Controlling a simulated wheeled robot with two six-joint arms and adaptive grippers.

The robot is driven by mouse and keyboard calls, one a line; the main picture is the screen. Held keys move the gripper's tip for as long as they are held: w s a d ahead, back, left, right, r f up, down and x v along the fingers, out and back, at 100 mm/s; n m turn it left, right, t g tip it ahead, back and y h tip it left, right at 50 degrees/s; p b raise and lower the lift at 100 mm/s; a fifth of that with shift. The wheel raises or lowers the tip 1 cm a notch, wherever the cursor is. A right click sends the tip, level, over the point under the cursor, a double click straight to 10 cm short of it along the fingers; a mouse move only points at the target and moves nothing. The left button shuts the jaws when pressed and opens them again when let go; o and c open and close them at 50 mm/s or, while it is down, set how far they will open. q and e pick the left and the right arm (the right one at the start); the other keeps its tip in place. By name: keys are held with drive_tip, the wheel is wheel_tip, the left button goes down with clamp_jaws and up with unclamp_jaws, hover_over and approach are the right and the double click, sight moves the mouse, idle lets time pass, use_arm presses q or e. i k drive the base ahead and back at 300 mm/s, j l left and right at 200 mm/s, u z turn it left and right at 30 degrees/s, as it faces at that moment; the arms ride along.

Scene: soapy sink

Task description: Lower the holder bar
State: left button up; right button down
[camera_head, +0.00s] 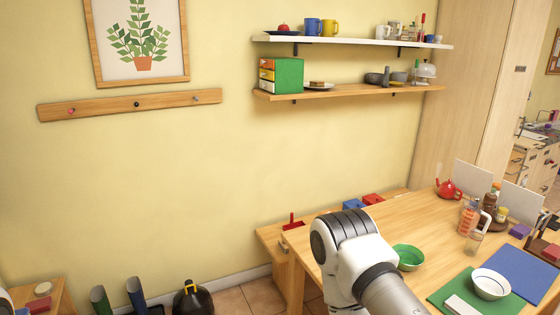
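A white and grey link of my arm covers part of the table at the bottom middle. Neither gripper shows in this view.
A wooden table (345,232) at the right holds a green bowl (408,257), a white bowl (490,284), a red teapot (448,189) and bottles. Two wall shelves (350,41) carry cups and dishes. A black round vessel (193,299) stands at the lower left.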

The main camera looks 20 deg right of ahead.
sight(541, 212)
drive_tip(key=k+l, duration=0.1)
drive_tip(key=l, duration=3)
drive_tip(key=k+l, duration=0.15)
drive_tip(key=l, duration=1.45)
